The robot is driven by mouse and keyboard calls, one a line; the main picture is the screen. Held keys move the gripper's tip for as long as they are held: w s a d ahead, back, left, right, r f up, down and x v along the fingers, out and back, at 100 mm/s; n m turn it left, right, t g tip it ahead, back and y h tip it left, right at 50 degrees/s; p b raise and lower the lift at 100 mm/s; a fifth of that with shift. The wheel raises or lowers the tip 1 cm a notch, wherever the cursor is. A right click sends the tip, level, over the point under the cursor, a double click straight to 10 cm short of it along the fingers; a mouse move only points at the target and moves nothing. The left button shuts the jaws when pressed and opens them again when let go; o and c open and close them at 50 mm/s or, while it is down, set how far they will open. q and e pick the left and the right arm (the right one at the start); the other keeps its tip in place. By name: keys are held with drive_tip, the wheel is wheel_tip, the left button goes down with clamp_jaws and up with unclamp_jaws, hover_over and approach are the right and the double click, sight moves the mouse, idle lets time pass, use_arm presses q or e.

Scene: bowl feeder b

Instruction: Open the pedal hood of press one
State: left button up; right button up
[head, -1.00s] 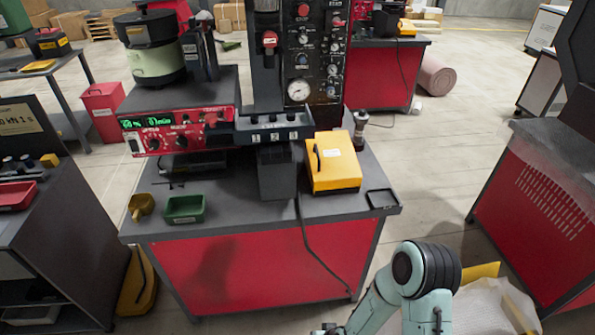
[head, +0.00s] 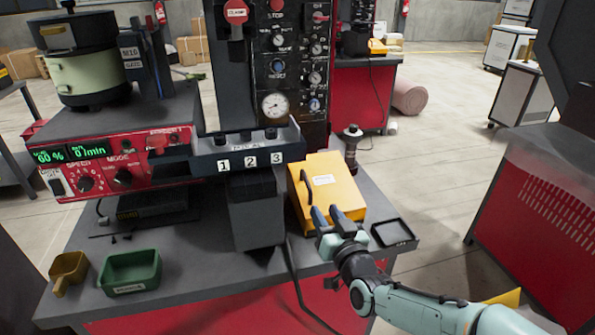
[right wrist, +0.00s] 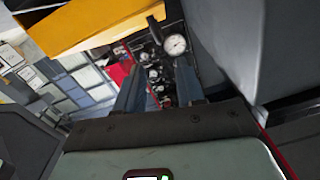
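The yellow pedal hood (head: 343,187), a box with a white label and a black bar handle (head: 306,188) on its left side, sits closed on the grey press table. Its yellow edge also shows at the top of the right wrist view (right wrist: 95,28). My right gripper (head: 326,215) is at the hood's front edge, right of and below the handle. Its two fingers stand apart with nothing between them, as the right wrist view shows (right wrist: 158,82). I cannot tell whether a finger touches the hood. What is under the hood is hidden. My left gripper is not in view.
The press control panel (head: 292,75) with a gauge rises behind the hood. A numbered switch box (head: 247,150) is to its left. A black tray (head: 393,233) lies right of the hood, and a cable (head: 291,270) hangs off the front. A green bin (head: 130,271) stands at left.

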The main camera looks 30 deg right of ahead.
sight(309, 185)
drive_tip(key=w+d, duration=0.1)
drive_tip(key=w, duration=0.8)
drive_tip(key=w+d, duration=0.1)
drive_tip(key=w, duration=0.3)
drive_tip(key=shift+w+d+r, duration=0.15)
drive_tip(key=shift+w+d, duration=0.1)
drive_tip(key=shift+d, duration=0.05)
drive_tip(key=shift+c, duration=0.3)
clamp_jaws()
